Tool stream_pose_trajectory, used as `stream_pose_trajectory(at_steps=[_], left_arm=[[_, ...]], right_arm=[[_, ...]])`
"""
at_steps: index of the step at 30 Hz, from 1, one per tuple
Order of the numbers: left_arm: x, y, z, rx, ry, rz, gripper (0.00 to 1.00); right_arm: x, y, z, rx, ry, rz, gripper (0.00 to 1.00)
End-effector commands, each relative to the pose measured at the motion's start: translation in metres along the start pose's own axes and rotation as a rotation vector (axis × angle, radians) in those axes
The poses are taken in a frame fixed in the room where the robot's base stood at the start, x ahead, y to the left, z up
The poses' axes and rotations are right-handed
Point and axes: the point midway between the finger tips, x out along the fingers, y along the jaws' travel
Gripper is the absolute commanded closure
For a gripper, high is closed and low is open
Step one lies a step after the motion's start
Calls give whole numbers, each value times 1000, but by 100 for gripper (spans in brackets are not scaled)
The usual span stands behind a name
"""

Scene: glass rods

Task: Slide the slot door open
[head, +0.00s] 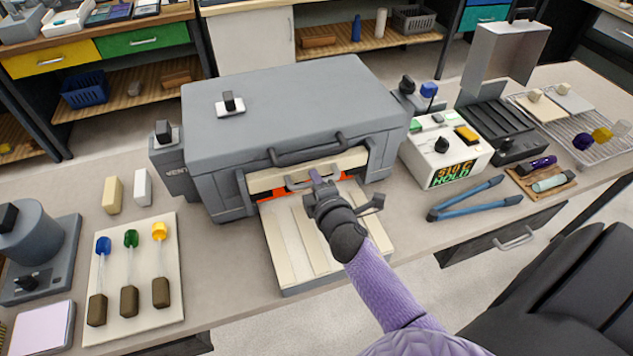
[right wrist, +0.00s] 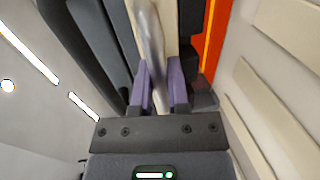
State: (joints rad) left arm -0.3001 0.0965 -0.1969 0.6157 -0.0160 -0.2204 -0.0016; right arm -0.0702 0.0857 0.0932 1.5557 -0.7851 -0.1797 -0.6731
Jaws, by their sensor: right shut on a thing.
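The grey furnace (head: 280,110) stands in the middle of the bench. Its cream slot door (head: 345,160) sits in the front opening, with a metal bar handle (head: 297,183) across it. A strip of orange glow (head: 270,195) shows along the door's lower edge. My right gripper (head: 316,179) is at this handle. In the right wrist view its purple fingers (right wrist: 161,88) are closed on both sides of the metal bar, and the glow runs along one side. My left gripper is out of both views.
A pale ribbed shelf (head: 285,245) lies in front of the slot, under my right arm. Blue tongs (head: 465,200) and a controller box (head: 443,155) stand to the right. A board (head: 132,275) with three colour-tipped rods lies left. Bare bench lies between board and shelf.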

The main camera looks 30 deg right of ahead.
Motion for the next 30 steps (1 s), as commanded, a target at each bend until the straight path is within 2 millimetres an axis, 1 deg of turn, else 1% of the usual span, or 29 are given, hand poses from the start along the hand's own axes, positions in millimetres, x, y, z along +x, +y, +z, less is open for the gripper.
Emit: stream_pose_trajectory(at_steps=[6, 7, 8, 9, 11, 12, 19, 22, 26, 30], left_arm=[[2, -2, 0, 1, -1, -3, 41], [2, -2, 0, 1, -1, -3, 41], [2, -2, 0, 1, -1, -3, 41], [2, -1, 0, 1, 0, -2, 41], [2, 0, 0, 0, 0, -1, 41], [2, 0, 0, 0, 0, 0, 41], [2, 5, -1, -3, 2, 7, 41], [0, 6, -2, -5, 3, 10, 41], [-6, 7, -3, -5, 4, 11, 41], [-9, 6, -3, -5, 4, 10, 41]], right_arm=[[0, -2, 0, 0, 0, 1, 100], [0, -2, 0, 0, 0, 0, 76], [0, -2, 0, 0, 0, 0, 70], [0, -2, 0, 0, 0, 0, 61], [0, -2, 0, 0, 0, 0, 49], [0, -2, 0, 0, 0, 0, 47], [0, -2, 0, 0, 0, 0, 47], [-7, -2, 0, 1, 1, -1, 47], [-33, -1, 0, 1, 1, -3, 47], [-67, -2, 0, 2, -1, -4, 47]])
